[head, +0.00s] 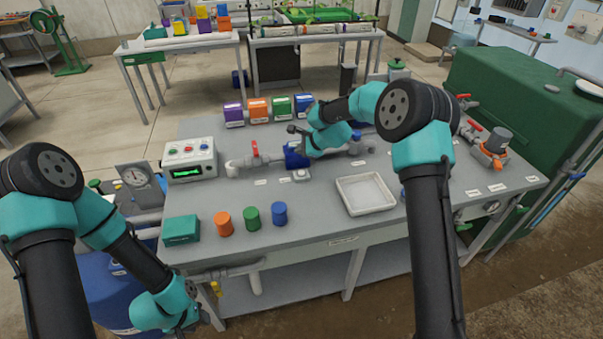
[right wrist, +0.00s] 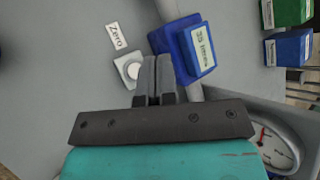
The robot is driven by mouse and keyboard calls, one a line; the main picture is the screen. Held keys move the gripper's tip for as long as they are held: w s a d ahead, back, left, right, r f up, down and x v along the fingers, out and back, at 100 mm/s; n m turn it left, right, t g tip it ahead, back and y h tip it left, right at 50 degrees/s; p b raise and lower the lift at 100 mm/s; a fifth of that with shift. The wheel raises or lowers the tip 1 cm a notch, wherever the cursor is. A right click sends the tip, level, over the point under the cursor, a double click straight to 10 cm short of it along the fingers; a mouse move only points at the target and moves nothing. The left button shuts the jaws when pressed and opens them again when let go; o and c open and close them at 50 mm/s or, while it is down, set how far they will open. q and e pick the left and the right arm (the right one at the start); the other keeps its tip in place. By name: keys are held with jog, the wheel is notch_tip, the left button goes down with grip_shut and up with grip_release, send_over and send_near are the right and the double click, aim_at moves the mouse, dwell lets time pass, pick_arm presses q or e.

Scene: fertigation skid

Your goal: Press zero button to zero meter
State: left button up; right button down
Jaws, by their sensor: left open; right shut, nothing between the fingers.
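The zero button is a pale round cap on a small square plate (right wrist: 128,68), with a "Zero" label (right wrist: 116,36) beside it in the right wrist view. In the head view the button plate (head: 300,175) sits on the bench just in front of the blue meter (head: 296,156). The meter's blue body (right wrist: 184,46) is right of the fingers in the wrist view. My right gripper (right wrist: 156,68) is shut and empty, its fingertips between button and meter; I cannot tell if they touch anything. My left gripper (head: 194,318) is open, low by the bench's front left corner.
A control box (head: 189,158) with a green display stands at the bench's left. A red-handled valve (head: 254,150) and grey pipes flank the meter. Orange, green and blue cups (head: 251,217) stand in front, beside a white tray (head: 365,195).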

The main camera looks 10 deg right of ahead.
aim_at(301, 173)
jog(key=shift+f, duration=3.7)
jog(key=shift+f, duration=0.2)
jog(key=shift+f, duration=0.2)
jog(key=shift+f, duration=0.4)
jog(key=shift+r, duration=0.8)
jog(key=shift+r, duration=0.1)
jog(key=shift+r, duration=2.4)
